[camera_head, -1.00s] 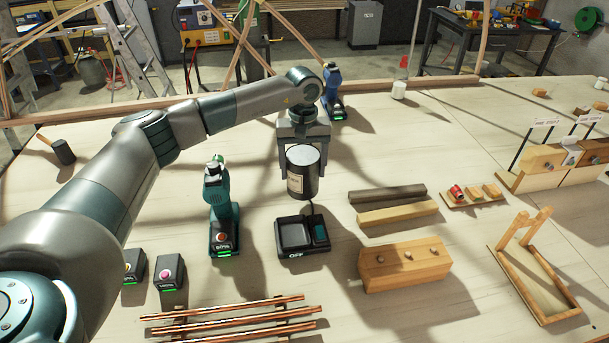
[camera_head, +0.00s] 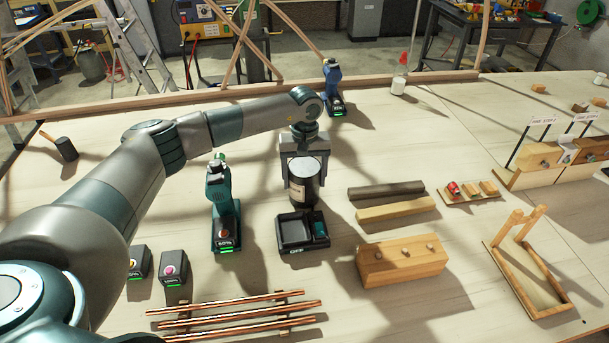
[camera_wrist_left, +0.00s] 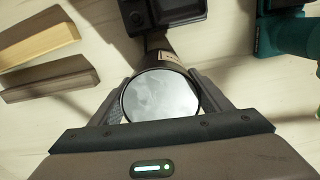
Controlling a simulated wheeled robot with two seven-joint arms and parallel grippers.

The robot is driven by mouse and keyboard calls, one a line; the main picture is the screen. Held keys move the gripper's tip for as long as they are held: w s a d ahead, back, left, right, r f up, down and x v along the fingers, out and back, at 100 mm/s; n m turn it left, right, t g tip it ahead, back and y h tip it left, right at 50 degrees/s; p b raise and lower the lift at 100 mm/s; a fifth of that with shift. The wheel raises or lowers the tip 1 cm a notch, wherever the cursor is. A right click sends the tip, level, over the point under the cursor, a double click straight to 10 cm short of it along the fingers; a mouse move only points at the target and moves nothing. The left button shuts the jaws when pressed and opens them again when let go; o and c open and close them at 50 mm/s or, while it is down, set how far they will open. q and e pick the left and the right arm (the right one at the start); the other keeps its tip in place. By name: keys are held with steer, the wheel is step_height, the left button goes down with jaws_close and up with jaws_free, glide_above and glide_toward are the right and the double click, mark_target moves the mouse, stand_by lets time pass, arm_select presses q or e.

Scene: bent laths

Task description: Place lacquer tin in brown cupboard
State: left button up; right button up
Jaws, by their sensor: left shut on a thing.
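The lacquer tin (camera_head: 301,188) is a dark cylinder with a pale label and a grey lid. My left gripper (camera_head: 303,180) is shut on it, one finger on each side, and holds it upright just behind the black charger-like device (camera_head: 294,233) marked OFF. I cannot tell for sure whether its base is clear of the table. In the left wrist view the tin's round lid (camera_wrist_left: 160,96) sits between the fingers. No brown cupboard can be made out in these views. My right gripper is not in view.
A teal drill (camera_head: 224,205) stands left of the tin and a blue drill (camera_head: 334,88) behind it. Wood strips (camera_head: 396,208) and a wooden block (camera_head: 402,262) lie to the right. Copper rods (camera_head: 240,316) lie in front. The table behind the strips is mostly clear.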

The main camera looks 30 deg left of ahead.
arm_select(q)
steer(key=o, duration=1.6)
steer(key=shift+r, duration=0.1)
steer(key=shift+r+b, duration=0.3)
steer(key=shift+b, duration=0.05)
step_height(320, 180, up, 10)
steer(key=b, duration=0.4)
steer(key=shift+b, duration=0.35)
steer(key=shift+r, duration=0.7)
steer(key=shift+o, duration=0.3)
